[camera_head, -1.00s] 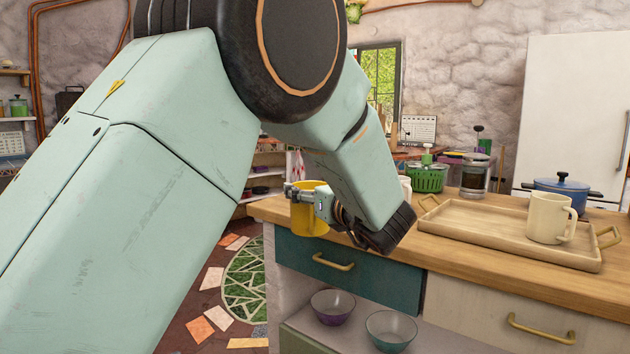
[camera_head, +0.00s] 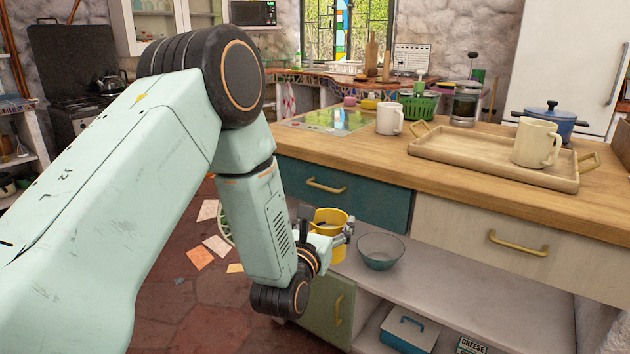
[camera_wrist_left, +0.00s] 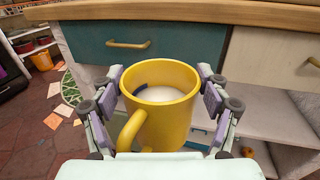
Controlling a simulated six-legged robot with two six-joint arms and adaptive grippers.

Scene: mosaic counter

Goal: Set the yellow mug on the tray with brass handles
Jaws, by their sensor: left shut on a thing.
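My left gripper (camera_head: 326,230) is shut on the yellow mug (camera_head: 330,246) and holds it in front of the counter, below the countertop. In the left wrist view the upright yellow mug (camera_wrist_left: 168,122) sits between the two fingers, its handle towards the camera and its inside whitish. The wooden tray with brass handles (camera_head: 450,158) lies on the countertop, up and to the right of the mug. A cream mug (camera_head: 535,143) stands on the tray's right part; the tray's left and middle are bare. My right gripper is not in view.
The countertop edge (camera_head: 400,185) and teal drawer (camera_head: 340,191) lie behind and above the held mug. A white mug (camera_head: 390,118) stands left of the tray, a blue pot (camera_head: 556,118) behind it. A bowl (camera_head: 381,251) is on the shelf right of the gripper.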

